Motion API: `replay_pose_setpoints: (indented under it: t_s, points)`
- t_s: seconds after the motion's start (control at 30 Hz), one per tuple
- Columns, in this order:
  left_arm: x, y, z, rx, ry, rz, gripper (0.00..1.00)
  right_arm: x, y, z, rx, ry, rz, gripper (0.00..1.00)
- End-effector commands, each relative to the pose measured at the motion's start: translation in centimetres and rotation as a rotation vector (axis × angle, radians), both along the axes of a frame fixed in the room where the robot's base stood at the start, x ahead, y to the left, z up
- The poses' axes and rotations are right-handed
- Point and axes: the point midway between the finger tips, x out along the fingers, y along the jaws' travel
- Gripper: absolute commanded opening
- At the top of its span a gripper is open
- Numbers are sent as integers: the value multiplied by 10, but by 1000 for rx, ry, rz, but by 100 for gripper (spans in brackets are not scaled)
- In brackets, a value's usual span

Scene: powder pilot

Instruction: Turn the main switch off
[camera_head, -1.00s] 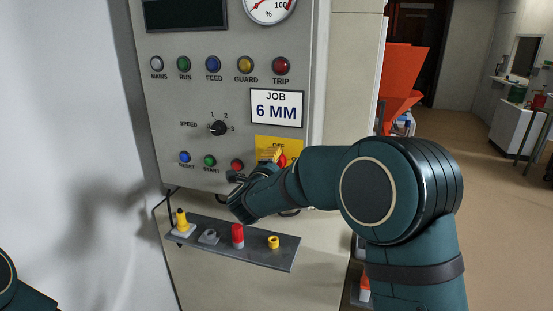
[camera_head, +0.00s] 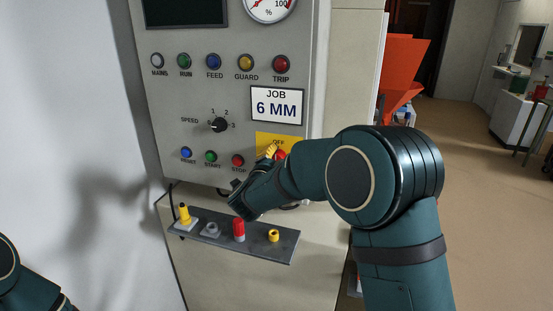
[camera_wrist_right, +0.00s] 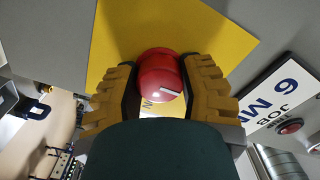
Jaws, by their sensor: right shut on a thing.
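The main switch is a red round knob (camera_head: 281,155) on a yellow plate (camera_head: 263,137) at the lower right of the grey panel. The word OFF shows at the plate's top in the head view. My right gripper (camera_head: 274,153) is at the knob, with its yellow fingers shut on it. In the right wrist view the red knob (camera_wrist_right: 160,75) sits between the two fingers of the right gripper (camera_wrist_right: 161,82), and a white mark shows on its face. The knob's far side and part of the plate's lettering are hidden. Only part of my left arm shows, at lower left.
Above the switch is a JOB 6 MM card (camera_head: 276,106). To its left are the STOP button (camera_head: 238,160) and speed selector (camera_head: 220,125). A grey shelf (camera_head: 262,249) below carries several small yellow, grey and red items. Open floor lies to the right.

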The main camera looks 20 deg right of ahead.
Motion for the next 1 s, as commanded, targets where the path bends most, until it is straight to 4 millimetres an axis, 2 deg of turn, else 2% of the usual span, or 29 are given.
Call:
replay_pose_setpoints:
  t_s: [0.2,0.23,0.3,0.33,0.73,0.87,1.0]
  points:
    - [0,0,0,0,0,0,47,0,-2,2,-2,-4,-3,5]
    - [0,0,0,0,0,0,47,0,-2,2,-2,-4,-3,46]
    - [0,0,0,0,0,0,47,0,-2,2,-2,-4,-3,71]
    - [0,0,0,0,0,0,47,0,-1,2,-2,-4,-3,75]
    - [0,0,0,0,0,0,47,-5,3,1,1,-2,0,75]
    - [0,0,0,0,0,0,47,-20,14,1,0,-1,2,75]
    - [0,0,0,0,0,0,47,-44,30,1,1,-1,3,75]
